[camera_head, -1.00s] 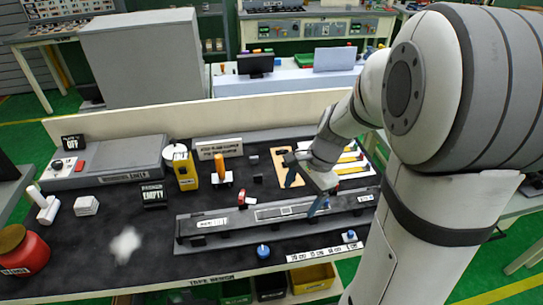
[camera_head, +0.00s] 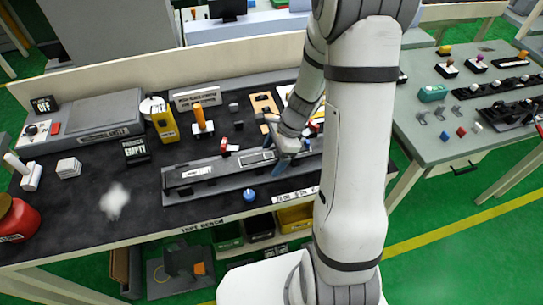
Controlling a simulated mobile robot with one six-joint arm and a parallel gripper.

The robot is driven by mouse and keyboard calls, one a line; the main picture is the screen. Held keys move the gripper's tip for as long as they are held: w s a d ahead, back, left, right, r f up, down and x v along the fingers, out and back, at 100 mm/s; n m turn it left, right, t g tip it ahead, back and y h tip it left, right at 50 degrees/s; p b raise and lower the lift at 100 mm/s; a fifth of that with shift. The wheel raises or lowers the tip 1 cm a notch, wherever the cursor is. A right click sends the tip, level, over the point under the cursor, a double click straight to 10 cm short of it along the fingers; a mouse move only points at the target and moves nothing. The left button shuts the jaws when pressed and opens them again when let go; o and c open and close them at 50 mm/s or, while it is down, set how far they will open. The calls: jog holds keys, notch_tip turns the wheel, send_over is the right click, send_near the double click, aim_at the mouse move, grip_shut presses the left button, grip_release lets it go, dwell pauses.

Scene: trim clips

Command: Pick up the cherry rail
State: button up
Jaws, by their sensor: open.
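My gripper (camera_head: 274,148) is open, with blue fingertips, low over the right part of the black bench. It is above or beside the long grey fixture (camera_head: 210,175), with nothing seen between its fingers. A white rack (camera_head: 284,93) stands behind my wrist, mostly hidden by my arm. Bits of red and yellow (camera_head: 317,124) show beside my arm there. I cannot tell whether one of them is the cherry rail. A small red piece (camera_head: 224,145) lies at the back edge of the fixture, left of my gripper.
A tan board (camera_head: 264,104), an orange-handled tool (camera_head: 200,118) and a yellow device (camera_head: 163,122) stand at the back. The front left bench (camera_head: 90,235) is mostly clear. A second table (camera_head: 440,135) stands right.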

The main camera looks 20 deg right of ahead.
jog(key=shift+c, duration=0.4)
jog(key=c, duration=1.2)
